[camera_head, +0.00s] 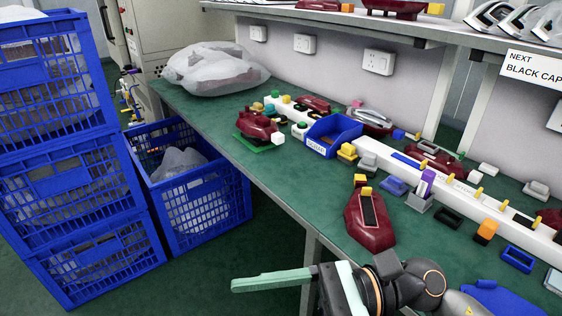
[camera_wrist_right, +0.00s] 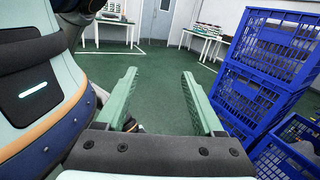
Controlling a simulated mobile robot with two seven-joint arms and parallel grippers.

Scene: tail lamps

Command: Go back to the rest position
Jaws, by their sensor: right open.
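My right gripper (camera_head: 272,280) shows at the bottom middle of the head view, with its green finger pointing left, in front of the table's near edge. In the right wrist view, its two green fingers (camera_wrist_right: 158,76) are wide apart with nothing between them and floor beyond. My left gripper is in neither view. A dark red tail lamp (camera_head: 370,220) lies on the green table, apart from my right gripper. Another dark red lamp (camera_head: 257,126) sits on a green base farther back.
Stacked blue crates (camera_head: 75,170) stand at the left, and also show in the wrist view (camera_wrist_right: 265,60). Another blue crate (camera_head: 200,205) holding a bag stands beside the green table (camera_head: 300,190). A blue bin (camera_head: 333,135) and small parts cover the table. Open floor (camera_wrist_right: 150,62) lies beyond my fingers.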

